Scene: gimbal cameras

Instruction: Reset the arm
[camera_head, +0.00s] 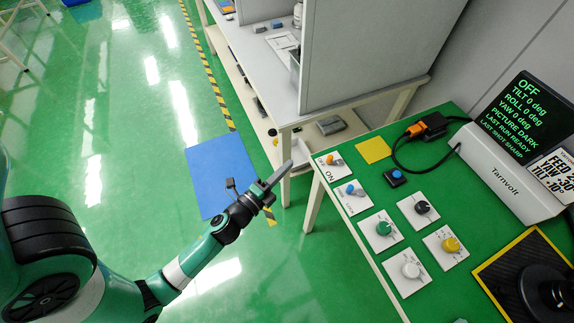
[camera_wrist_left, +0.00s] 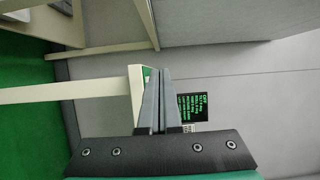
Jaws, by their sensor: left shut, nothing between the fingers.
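My left arm comes in from the left in the head view. Its gripper (camera_head: 280,173) is shut and empty, in the air just left of the green-topped table (camera_head: 352,228). In the left wrist view the two grey fingers (camera_wrist_left: 159,75) lie together with nothing between them. My right gripper does not show in either view.
A display (camera_head: 520,120) reads OFF. A black base (camera_head: 545,290) stands front right. A white bench (camera_head: 290,108) stands behind.

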